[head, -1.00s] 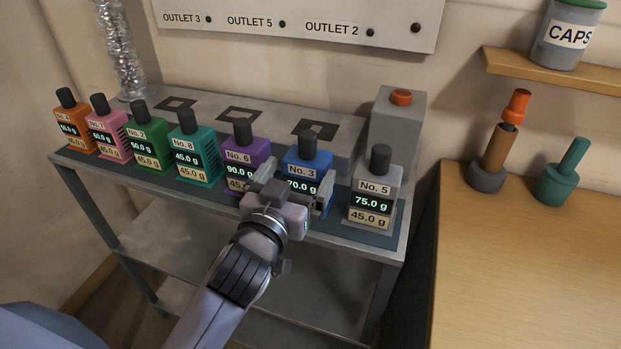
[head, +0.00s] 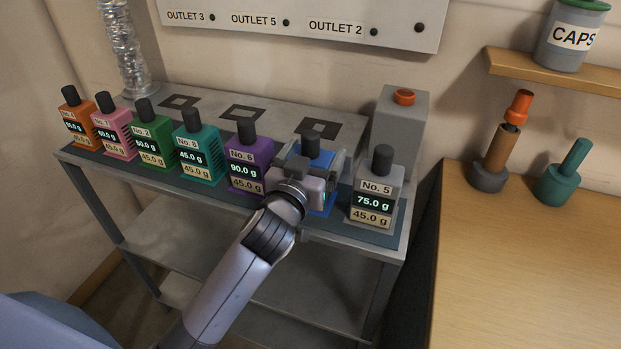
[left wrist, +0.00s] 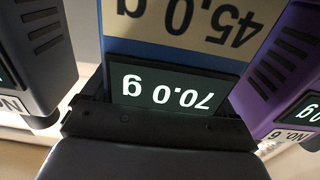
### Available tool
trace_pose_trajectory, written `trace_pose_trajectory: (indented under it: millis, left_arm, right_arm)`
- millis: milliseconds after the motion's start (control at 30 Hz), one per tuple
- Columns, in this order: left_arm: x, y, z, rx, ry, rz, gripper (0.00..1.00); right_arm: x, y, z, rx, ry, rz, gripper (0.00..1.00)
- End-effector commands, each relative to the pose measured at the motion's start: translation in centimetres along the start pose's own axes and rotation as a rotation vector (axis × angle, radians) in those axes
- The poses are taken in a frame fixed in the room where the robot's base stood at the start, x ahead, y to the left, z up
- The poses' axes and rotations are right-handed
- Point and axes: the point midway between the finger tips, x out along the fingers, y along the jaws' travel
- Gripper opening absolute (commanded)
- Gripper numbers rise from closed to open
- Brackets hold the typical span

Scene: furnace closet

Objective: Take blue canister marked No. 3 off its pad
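The blue canister No. 3 (head: 321,160), with a dark cap, stands upright in the row on the stand, between the purple No. 6 (head: 247,165) and the grey No. 5 (head: 376,195). My left gripper (head: 314,164) is in front of it, with one finger along each side, and hides its label. In the left wrist view the canister's blue face (left wrist: 160,52) fills the middle, upside down, with its 70.0 g display close to the gripper body. Whether the fingers press on its sides cannot be made out. Its pad is hidden. My right gripper is out of view.
The purple and grey canisters stand close on both sides. More canisters continue left, from teal (head: 196,150) to orange (head: 75,118). Behind are square outlines on the stand top (head: 215,97) and a grey box with a red button (head: 404,97). A wooden counter (head: 530,260) is right.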

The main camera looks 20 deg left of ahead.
Motion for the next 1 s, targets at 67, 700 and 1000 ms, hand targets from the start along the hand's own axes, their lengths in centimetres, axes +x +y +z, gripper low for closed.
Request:
trace_pose_trajectory:
  millis: [67, 700, 1000]
  left_arm:
    - [0.0, 0.0, 0.0, 0.000, 0.000, 0.001, 0.48]
    - [0.0, 0.0, -4.7, -0.001, 0.011, 0.000, 0.43]
    - [0.0, 0.1, -13.4, -0.003, 0.013, 0.002, 0.43]
  right_arm:
    - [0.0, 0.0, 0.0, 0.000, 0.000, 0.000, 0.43]
    - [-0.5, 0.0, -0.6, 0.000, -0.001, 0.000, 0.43]
    - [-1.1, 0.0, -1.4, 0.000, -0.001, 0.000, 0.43]
